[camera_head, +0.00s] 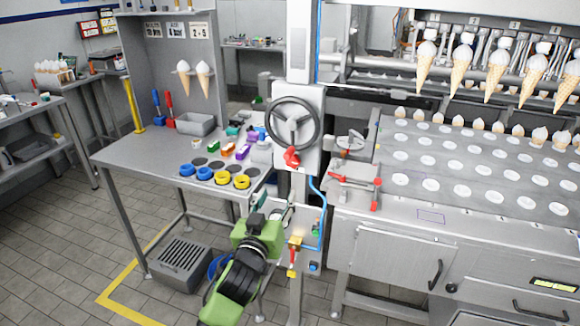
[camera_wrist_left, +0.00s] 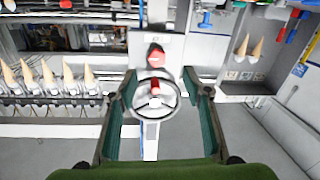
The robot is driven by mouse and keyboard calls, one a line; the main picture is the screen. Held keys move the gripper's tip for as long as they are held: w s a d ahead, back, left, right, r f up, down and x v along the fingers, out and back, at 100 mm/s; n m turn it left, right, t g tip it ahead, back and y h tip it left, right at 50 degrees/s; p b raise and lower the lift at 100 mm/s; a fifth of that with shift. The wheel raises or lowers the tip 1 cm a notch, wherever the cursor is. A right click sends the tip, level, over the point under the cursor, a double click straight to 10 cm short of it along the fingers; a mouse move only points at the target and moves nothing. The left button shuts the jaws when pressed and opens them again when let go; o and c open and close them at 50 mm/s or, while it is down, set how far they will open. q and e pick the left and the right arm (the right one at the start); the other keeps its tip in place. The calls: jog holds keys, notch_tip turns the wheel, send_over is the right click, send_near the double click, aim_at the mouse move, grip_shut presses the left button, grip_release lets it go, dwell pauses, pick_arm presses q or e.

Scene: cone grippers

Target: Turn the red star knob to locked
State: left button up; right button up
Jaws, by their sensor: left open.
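The red star knob (camera_head: 291,157) sits low on a pale upright panel, just below a dark handwheel (camera_head: 273,123). Its lock marking is too small to read. In the left wrist view a red knob (camera_wrist_left: 155,53) shows on the panel, beyond the handwheel (camera_wrist_left: 136,102), and another red part (camera_wrist_left: 155,86) shows at the wheel; I cannot tell for certain which is the star knob. My left gripper (camera_head: 271,192) is below and in front of the panel, apart from the knob. In its wrist view the two fingers (camera_wrist_left: 160,78) are wide apart and empty. My right gripper is not visible.
A blue hose (camera_head: 322,215) and a yellow-and-red valve handle (camera_head: 294,250) are right of my left gripper. A workbench (camera_head: 130,160) with blue and yellow rings is left. A red-handled clamp (camera_head: 357,185) stands right, by the tray machine (camera_head: 430,170) with cones.

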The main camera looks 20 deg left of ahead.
pick_arm(q)
jog(key=r, duration=0.2)
jog(key=p, duration=0.1)
send_near(292, 163)
jog(key=w+p, duration=0.1)
jog(key=w, duration=0.7)
jog(key=shift+a, duration=0.2)
jog(key=shift+w+f, duration=0.1)
jog(key=shift+w, duration=0.5)
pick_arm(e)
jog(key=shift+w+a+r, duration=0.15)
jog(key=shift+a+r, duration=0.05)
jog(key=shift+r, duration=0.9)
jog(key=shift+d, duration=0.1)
pick_arm(q)
jog(key=c, duration=1.1)
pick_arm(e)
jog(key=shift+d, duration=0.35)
